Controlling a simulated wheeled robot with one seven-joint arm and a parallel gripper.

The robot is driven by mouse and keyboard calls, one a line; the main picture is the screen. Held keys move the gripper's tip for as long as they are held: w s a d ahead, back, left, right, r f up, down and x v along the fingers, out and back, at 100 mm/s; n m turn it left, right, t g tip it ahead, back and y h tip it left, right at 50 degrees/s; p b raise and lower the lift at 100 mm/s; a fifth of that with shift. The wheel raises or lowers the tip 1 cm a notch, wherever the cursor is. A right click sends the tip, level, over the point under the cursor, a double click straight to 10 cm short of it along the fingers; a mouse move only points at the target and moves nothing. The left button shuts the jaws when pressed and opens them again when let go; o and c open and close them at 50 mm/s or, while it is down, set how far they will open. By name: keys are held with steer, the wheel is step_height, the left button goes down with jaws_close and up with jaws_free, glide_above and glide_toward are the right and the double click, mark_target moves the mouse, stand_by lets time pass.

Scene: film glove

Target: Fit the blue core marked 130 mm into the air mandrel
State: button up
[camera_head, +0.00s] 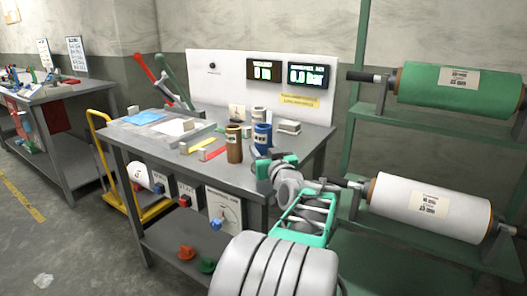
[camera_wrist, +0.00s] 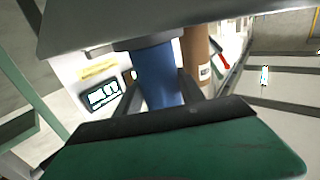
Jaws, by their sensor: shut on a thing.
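The blue core (camera_head: 262,137) stands upright at the right front of the workbench, beside a brown core (camera_head: 234,144). My gripper (camera_head: 270,162) reaches it from the front right and is shut on it. In the wrist view the blue core (camera_wrist: 156,72) sits between the two dark fingers of my gripper (camera_wrist: 157,98), with the brown core (camera_wrist: 196,55) just to its right. The mark on the blue core is too small to read. I cannot pick out the air mandrel for certain.
The workbench (camera_head: 205,172) carries a tray (camera_head: 150,131) at left, a white cylinder (camera_head: 258,114) and a small grey block (camera_head: 289,127) behind the cores. A backboard with displays (camera_head: 311,75) stands behind. A rack holds a green roll (camera_head: 430,86) and a white roll (camera_head: 405,205) at right.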

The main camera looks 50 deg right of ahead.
steer(key=shift+f, duration=0.2)
steer(key=o, duration=1.4)
steer(key=v, duration=0.7)
steer(key=shift+s+a, duration=0.2)
steer(key=shift+s, duration=0.2)
steer(key=shift+r, duration=0.1)
